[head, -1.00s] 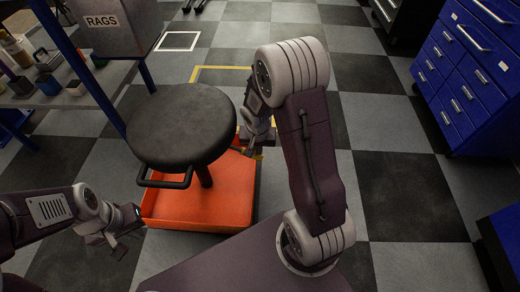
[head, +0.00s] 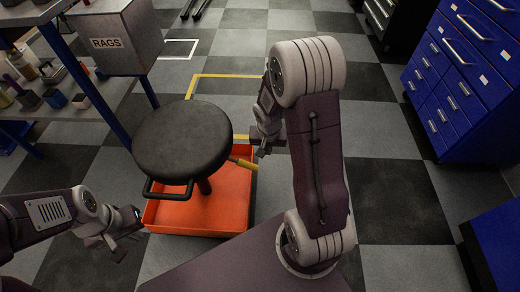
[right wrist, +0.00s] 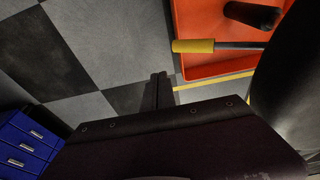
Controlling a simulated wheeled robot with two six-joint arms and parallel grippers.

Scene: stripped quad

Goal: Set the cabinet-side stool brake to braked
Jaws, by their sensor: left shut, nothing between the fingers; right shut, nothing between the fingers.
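The stool has a round black seat (head: 183,141) over an orange tray-like base (head: 200,212). A brake lever with a yellow grip (head: 243,163) sticks out from the base's right side, towards the blue cabinet. In the right wrist view, the lever's yellow grip (right wrist: 193,46) is on a grey rod across the orange base (right wrist: 210,70). My right gripper (head: 262,150) is shut and empty, just beyond the grip's end. Its fingers (right wrist: 158,82) appear apart from the grip in the wrist view. My left gripper (head: 132,222) is shut and empty near the base's left front corner.
A blue drawer cabinet (head: 460,90) stands at the right, with clear checkered floor between it and my right arm. A shelf with small items and a grey RAGS box (head: 118,42) is at the left. Yellow tape (head: 225,76) marks the floor behind the stool.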

